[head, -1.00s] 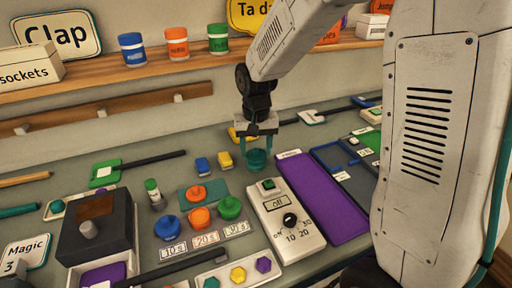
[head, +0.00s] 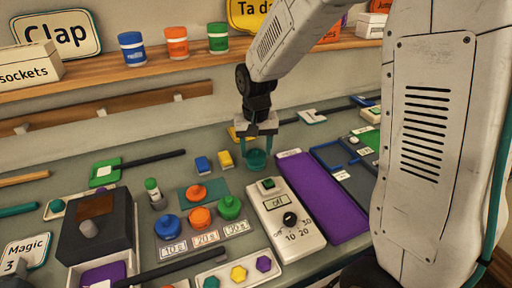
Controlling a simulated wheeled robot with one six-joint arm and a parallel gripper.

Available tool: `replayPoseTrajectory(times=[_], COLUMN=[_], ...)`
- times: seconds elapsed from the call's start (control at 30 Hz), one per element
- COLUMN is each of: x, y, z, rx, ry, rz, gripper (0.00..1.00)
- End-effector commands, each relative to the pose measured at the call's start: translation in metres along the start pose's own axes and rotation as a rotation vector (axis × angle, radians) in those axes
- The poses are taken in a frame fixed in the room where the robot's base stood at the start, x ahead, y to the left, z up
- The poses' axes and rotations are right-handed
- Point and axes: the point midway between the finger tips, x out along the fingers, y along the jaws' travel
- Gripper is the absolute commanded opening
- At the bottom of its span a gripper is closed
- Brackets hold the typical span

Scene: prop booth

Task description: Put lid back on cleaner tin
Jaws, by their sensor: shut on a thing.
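My gripper (head: 258,146) points down over the middle of the table, behind the white switch box. Its fingers are shut on a small round teal piece (head: 258,162), which looks like a lid or shallow cup. I cannot tell whether this piece touches anything beneath it. No tin can be read as the cleaner tin. A blue tin (head: 133,50), an orange tin (head: 177,44) and a green tin (head: 218,38) stand upright on the shelf, each with a white band.
Coloured knobbed weights (head: 199,219) stand at the front left. A dark box (head: 96,228) is farther left.

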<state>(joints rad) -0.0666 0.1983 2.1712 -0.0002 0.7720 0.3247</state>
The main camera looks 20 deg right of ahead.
Motion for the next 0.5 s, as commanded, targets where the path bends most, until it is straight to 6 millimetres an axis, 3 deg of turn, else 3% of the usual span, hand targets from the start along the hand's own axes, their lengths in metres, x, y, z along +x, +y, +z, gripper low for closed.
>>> replayPoseTrajectory(times=[0.37, 0.4, 0.47, 0.5], x=[0.0005, 0.0005, 0.0005, 0.0005], y=[0.0000, 0.0000, 0.0000, 0.0000], z=[-0.0001, -0.0001, -0.0001, -0.0001], rx=[0.000, 0.000, 0.000, 0.000], ry=[0.000, 0.000, 0.000, 0.000], rz=[0.000, 0.000, 0.000, 0.000], gripper=[0.33, 0.60, 0.76, 0.80])
